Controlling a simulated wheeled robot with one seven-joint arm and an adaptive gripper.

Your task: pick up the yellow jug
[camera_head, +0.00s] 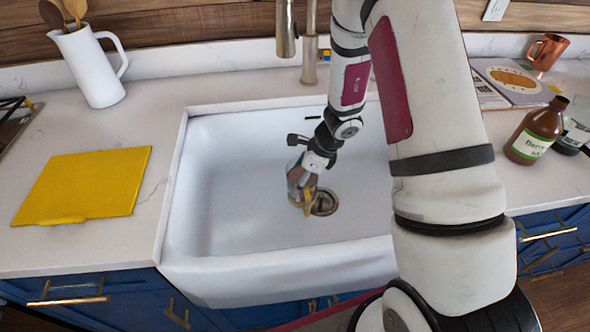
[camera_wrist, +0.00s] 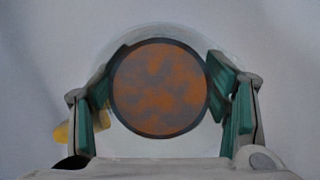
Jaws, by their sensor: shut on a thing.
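My gripper (camera_head: 300,182) is low inside the white sink, just left of the drain. In the wrist view its two green-padded fingers (camera_wrist: 163,105) stand on either side of a round thing, which I take to be the yellow jug (camera_wrist: 160,88). Its round face has a dark rim and a mottled orange and grey middle, with a pale edge around it. A yellow part shows beyond the left finger. In the head view a small yellow part of it (camera_head: 309,205) shows below the fingers; the rest is mostly hidden. I cannot tell whether it touches the sink floor.
The sink (camera_head: 240,240) has high walls around my gripper, and a drain (camera_head: 325,203) lies beside it. A faucet (camera_head: 287,30) stands behind. A yellow board (camera_head: 85,185) and white jug with spoons (camera_head: 90,65) are left; a brown bottle (camera_head: 536,130) and copper mug (camera_head: 547,52) are right.

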